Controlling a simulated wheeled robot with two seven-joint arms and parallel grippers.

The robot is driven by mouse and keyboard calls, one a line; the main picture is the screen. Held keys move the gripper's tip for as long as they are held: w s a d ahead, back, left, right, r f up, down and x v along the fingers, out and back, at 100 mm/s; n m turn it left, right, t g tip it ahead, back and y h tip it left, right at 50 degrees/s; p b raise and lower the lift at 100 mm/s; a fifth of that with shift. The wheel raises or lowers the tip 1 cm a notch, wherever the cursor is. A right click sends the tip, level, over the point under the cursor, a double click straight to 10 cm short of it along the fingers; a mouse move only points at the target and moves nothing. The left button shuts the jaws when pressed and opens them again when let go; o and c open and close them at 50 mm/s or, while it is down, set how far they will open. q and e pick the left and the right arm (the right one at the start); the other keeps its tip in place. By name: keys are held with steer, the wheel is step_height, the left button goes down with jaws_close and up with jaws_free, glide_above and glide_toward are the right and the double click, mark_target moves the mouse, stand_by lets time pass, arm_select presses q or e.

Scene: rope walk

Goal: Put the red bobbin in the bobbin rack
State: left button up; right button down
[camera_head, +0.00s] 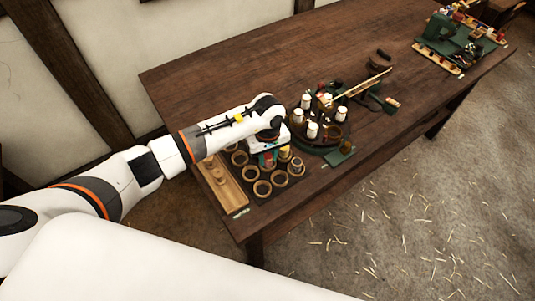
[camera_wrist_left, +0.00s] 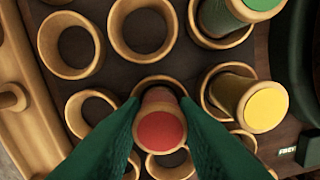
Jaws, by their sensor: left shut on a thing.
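The red bobbin (camera_wrist_left: 160,132) is seen end-on in the left wrist view, between the green fingers of my left gripper (camera_wrist_left: 160,125), which is shut on it. The bobbin rack is a dark board (camera_wrist_left: 118,68) with several round wooden cups. One cup's rim (camera_wrist_left: 158,82) shows just behind the red bobbin; I cannot tell whether the bobbin is inside it or above it. A yellow bobbin (camera_wrist_left: 264,107) and a green bobbin (camera_wrist_left: 225,14) stand in other cups. In the head view, my left gripper (camera_head: 268,162) is low over the rack (camera_head: 270,178). My right gripper is out of view.
A light wooden tray with pegs (camera_head: 228,188) lies left of the cups. A round stand with several white spools (camera_head: 312,130) is close on the right. A green machine (camera_head: 450,42) stands at the far right. The middle back of the table (camera_head: 230,85) is clear.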

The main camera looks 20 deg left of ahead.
mark_target(268, 155)
arm_select(q)
steer(key=shift+a+f, duration=0.1)
steer(key=shift+f, duration=0.05)
steer(key=o, duration=0.9)
steer(key=shift+o, duration=0.3)
steer(key=shift+r, duration=0.35)
step_height(268, 155, up, 12)
steer(key=b, duration=0.3)
steer(key=shift+f, duration=0.15)
